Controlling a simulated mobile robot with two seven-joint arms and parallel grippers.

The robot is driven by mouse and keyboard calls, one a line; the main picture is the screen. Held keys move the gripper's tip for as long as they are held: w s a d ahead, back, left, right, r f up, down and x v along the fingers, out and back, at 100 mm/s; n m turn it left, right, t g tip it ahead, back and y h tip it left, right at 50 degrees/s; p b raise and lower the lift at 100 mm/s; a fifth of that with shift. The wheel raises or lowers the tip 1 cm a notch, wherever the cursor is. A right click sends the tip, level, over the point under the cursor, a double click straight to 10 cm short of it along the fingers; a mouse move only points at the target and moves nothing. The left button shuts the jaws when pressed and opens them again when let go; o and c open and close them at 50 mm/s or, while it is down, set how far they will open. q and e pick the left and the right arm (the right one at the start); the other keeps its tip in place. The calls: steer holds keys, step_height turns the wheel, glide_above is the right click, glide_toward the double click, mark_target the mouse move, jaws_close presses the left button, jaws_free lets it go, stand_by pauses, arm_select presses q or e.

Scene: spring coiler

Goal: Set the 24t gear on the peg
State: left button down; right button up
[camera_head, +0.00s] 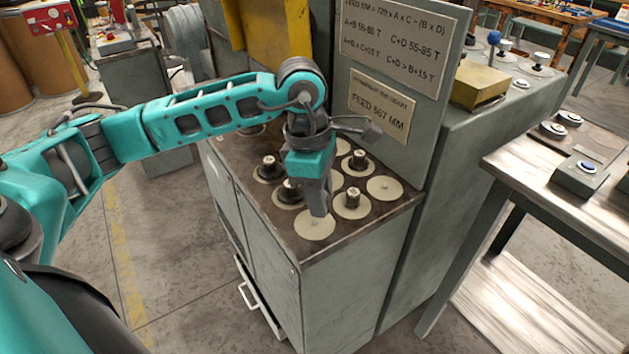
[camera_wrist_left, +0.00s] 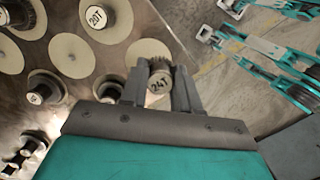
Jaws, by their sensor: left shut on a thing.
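My left gripper (camera_head: 318,205) is over the cabinet top, near its front corner. It is shut on the 24t gear (camera_wrist_left: 158,82), a small dark toothed gear with a pale face marked 24T. The gear sits between the two fingertips in the left wrist view, where the left gripper (camera_wrist_left: 160,92) also shows. In the head view the gripper hides the gear. A bare pale disc (camera_head: 314,226) lies by the fingertips; whether the gear touches it, I cannot tell. I cannot make out the peg for certain. My right gripper is not in view.
A gear marked 20T (camera_wrist_left: 97,17) stands on a neighbouring disc; several other dark gears stand close by. The cabinet top (camera_head: 300,254) has an upright signed panel (camera_head: 395,45) behind it. A work table (camera_head: 545,165) with round pads stands at the right.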

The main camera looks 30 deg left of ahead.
mark_target(318, 223)
arm_select(q)
steer(key=n, duration=0.2)
steer(key=a+n+b, duration=0.1)
steer(key=n, duration=0.1)
steer(key=w+n, duration=0.1)
steer(key=n, duration=0.2)
steer(key=shift+a+t+y, duration=0.4)
step_height(318, 223, down, 2)
steer(key=shift+f+b, duration=0.15)
steer(key=shift+b, duration=0.8)
step_height(318, 223, down, 2)
steer(key=shift+f+b, duration=0.1)
steer(key=shift+b, duration=0.75)
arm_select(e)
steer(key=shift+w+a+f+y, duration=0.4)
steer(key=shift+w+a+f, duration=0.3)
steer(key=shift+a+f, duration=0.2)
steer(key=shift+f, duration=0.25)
arm_select(q)
steer(key=shift+f+b, duration=0.1)
steer(key=shift+b, duration=0.2)
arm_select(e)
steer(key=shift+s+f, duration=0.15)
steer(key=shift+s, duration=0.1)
arm_select(q)
steer(key=shift+f+b, duration=0.5)
steer(key=shift+f, duration=0.05)
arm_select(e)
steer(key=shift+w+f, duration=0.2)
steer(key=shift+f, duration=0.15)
